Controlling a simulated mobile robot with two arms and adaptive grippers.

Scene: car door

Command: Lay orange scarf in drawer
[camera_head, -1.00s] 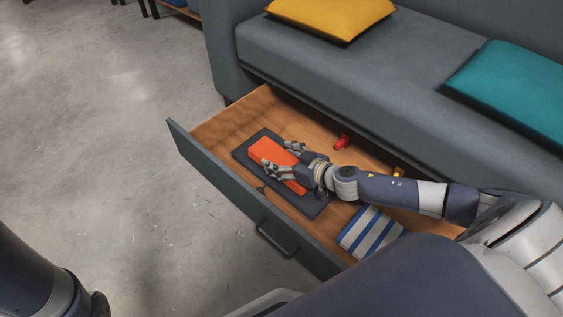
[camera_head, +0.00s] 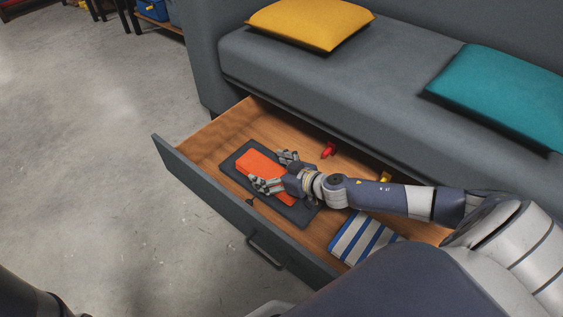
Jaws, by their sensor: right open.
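The orange scarf (camera_head: 258,164) is a folded rectangle lying on a dark grey mat (camera_head: 236,173) inside the open drawer (camera_head: 213,139). The drawer has a light wood inside and a grey front with a handle, and is pulled out from under the sofa. My right gripper (camera_head: 275,170) is open over the right part of the scarf, its fingers spread to either side. Its hand hides part of the scarf and mat. I cannot tell whether the fingers touch the scarf. My left gripper is not in view.
A blue and white striped cloth (camera_head: 361,238), a red item (camera_head: 328,150) and a yellow item (camera_head: 384,176) also lie in the drawer. The grey sofa (camera_head: 310,85) carries a yellow cushion (camera_head: 310,24) and a teal cushion (camera_head: 503,92). The floor at left is clear.

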